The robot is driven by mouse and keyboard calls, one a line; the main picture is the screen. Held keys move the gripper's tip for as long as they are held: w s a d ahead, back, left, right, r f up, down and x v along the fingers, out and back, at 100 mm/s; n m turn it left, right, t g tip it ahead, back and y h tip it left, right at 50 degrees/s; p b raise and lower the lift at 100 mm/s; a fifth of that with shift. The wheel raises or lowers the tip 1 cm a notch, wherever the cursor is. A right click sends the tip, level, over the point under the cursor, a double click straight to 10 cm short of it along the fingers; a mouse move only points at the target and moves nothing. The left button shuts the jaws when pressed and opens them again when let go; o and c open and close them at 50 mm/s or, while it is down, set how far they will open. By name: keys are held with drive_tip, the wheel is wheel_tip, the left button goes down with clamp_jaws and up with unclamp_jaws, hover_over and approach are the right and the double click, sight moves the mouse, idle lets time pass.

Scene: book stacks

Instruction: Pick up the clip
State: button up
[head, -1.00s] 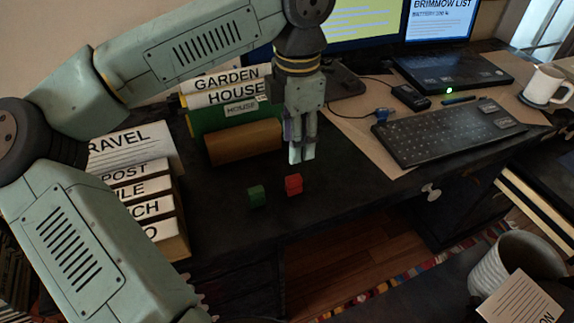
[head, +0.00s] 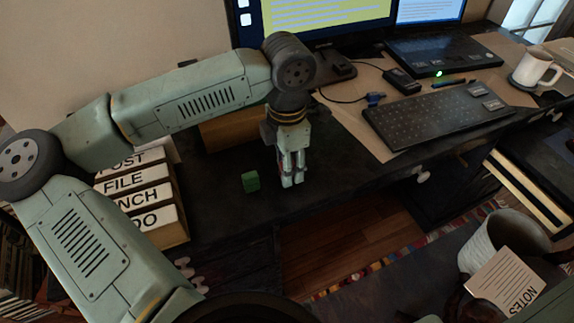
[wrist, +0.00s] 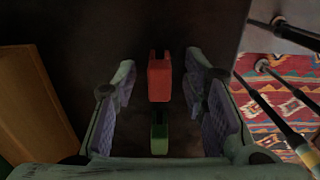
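My gripper (head: 290,180) points down low over the dark desk, and its fingers are apart in the wrist view (wrist: 160,105). A small red piece (wrist: 159,80) with two prongs at its top end lies between the fingers, with gaps on both sides. In the head view my fingers hide nearly all of it. A small green piece (head: 250,182) stands on the desk just left of my gripper; a green piece (wrist: 159,133) also shows below the red one in the wrist view. I cannot tell for sure which piece is the clip.
Labelled boxes (head: 140,190) stand at left, and a brown box (head: 228,130) is behind my arm. A keyboard (head: 430,115), laptop (head: 440,62), small blue item (head: 375,99) and mug (head: 534,70) are at right. The desk's front edge is close to my gripper.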

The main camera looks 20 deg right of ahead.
drive_tip(key=c, duration=0.9)
drive_tip(key=shift+o, duration=0.2)
drive_tip(key=shift+r, duration=0.1)
